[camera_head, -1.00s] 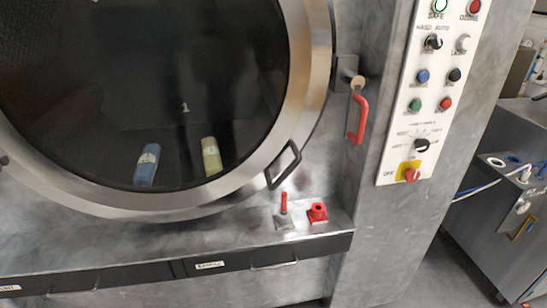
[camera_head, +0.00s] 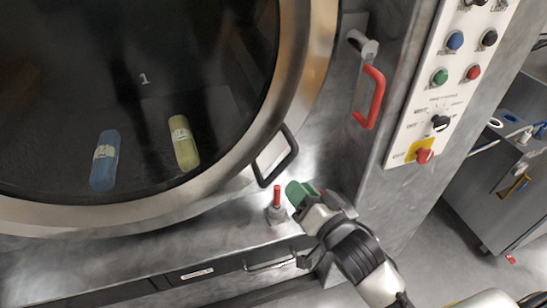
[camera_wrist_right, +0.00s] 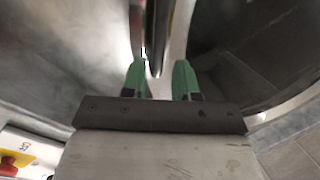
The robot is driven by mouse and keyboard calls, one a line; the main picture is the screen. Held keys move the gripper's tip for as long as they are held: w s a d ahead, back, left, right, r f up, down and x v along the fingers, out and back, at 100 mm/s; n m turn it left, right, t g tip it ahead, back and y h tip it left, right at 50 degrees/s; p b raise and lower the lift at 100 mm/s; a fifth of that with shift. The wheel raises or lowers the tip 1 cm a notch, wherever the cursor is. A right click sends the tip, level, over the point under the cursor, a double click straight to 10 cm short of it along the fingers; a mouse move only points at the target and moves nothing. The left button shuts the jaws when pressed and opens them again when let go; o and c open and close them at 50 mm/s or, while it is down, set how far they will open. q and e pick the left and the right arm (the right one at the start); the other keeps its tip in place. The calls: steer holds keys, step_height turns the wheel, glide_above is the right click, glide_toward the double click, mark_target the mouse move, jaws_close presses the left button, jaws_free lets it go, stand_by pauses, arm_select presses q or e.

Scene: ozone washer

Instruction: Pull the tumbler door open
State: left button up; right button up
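The tumbler door (camera_head: 296,98) is a large round metal ring around dark glass, at the left of the head view. It looks closed. Its black loop handle (camera_head: 276,157) is on the lower right of the rim. My right gripper (camera_head: 309,191) has green fingertips and is just below and right of that handle. In the right wrist view the gripper (camera_wrist_right: 160,78) is open. A thin dark bar, apparently the handle (camera_wrist_right: 155,42), is ahead between the fingertips, and I cannot tell whether they touch it. My left gripper is out of view.
A red-handled lever (camera_head: 370,97) is on the frame right of the door. A control panel (camera_head: 415,118) is further right. A red-topped switch (camera_head: 277,203) is on the ledge below the door. Blue (camera_head: 105,160) and yellow (camera_head: 183,143) items show behind the glass.

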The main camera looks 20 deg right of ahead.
mark_target(277, 167)
steer(key=p+x, duration=0.2)
steer(key=x, duration=0.7)
steer(key=shift+w+a, duration=0.1)
steer(key=shift+w, duration=0.2)
steer(key=shift+f, duration=0.1)
jaws_close()
